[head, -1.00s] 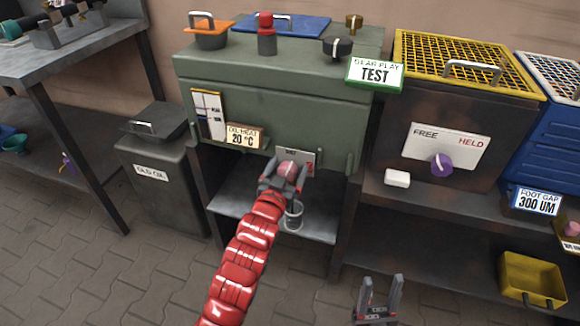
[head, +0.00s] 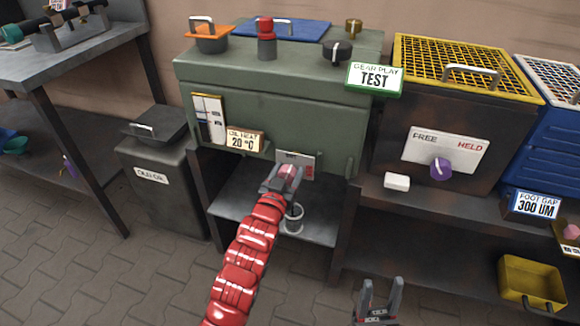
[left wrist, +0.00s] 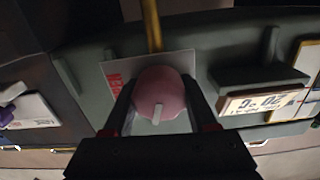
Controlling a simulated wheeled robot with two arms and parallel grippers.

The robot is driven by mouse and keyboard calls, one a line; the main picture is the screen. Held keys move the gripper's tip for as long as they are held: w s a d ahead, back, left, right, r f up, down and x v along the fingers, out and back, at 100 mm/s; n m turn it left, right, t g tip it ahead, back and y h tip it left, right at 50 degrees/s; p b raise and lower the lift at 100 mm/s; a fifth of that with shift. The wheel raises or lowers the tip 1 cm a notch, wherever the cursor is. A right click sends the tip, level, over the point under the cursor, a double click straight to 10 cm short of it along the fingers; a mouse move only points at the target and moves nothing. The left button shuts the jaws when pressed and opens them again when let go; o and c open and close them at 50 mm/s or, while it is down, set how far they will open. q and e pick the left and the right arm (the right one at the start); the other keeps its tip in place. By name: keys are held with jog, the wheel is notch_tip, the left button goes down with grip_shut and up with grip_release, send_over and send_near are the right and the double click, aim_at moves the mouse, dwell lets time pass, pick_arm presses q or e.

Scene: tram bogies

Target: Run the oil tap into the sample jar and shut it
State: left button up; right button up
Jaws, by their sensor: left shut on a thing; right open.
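The oil tap is a round pink knob (left wrist: 159,93) with a pale pointer bar, on a small plate (left wrist: 118,75) with red lettering under the green gearbox housing (head: 270,105). My left gripper (head: 288,175) is shut on this knob; in the left wrist view a finger lies on either side of it. The sample jar (head: 293,218) is a small grey cylinder on the shelf below the knob, partly hidden by my left arm. Its contents cannot be made out. My right gripper (head: 377,298) is open and empty at the bottom of the head view.
An oil heat sign (head: 243,140) reading 20 °C sits left of the knob. A dark lidded bin (head: 155,160) stands left. A purple knob (head: 440,168) on a FREE/HELD plate and a white block (head: 397,181) are right. A yellow bin (head: 532,283) sits lower right.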

pick_arm(q)
jog(key=shift+r+n+p, duration=0.1)
jog(key=shift+n+p, duration=0.7)
jog(key=shift+n, duration=0.3)
jog(key=shift+n+p, duration=0.4)
jog(key=shift+n, duration=0.4)
jog(key=shift+f, duration=0.2)
jog(key=o, duration=1.4)
jog(key=shift+c, duration=0.2)
jog(key=p+v, duration=0.2)
jog(key=v, duration=1.5)
jog(key=shift+s, duration=0.2)
jog(key=shift+a+r, duration=0.1)
jog(key=shift+r, duration=0.05)
